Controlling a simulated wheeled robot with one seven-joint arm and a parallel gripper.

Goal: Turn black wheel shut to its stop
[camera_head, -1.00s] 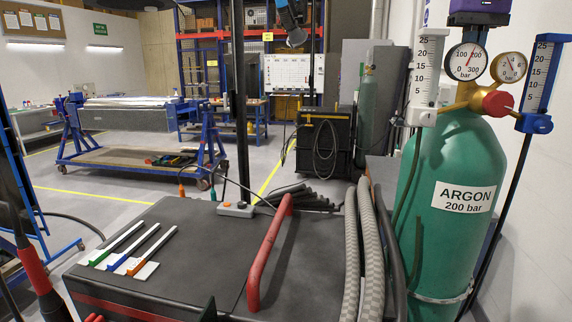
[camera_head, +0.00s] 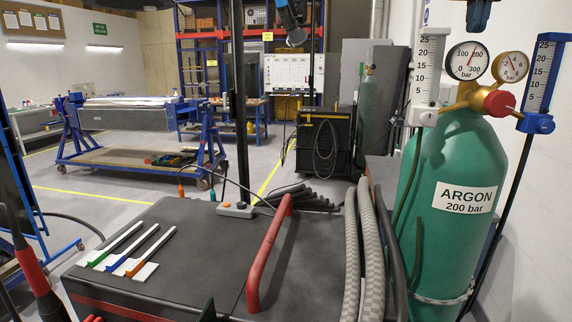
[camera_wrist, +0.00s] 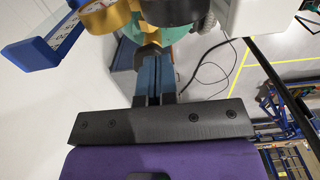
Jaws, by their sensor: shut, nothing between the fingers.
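My gripper (camera_head: 480,14) is at the top edge of the head view, above the gauges, with only its blue finger ends showing. In the wrist view its blue fingers (camera_wrist: 155,80) are together, with nothing between them. The green argon cylinder (camera_head: 462,165) stands upright at right, and a bit of it shows in the wrist view (camera_wrist: 185,52). No black wheel is clear in the head view. A dark ribbed rim (camera_wrist: 207,22) beyond the fingertips in the wrist view may be part of it; I cannot tell its turn position.
Two round gauges (camera_head: 467,61) sit on a brass regulator with a red knob (camera_head: 499,103). A white flowmeter (camera_head: 430,75) and a blue flowmeter (camera_head: 541,80) flank them. A dark cart top (camera_head: 190,255) with a red handle (camera_head: 268,250) and grey hoses (camera_head: 352,250) lies left.

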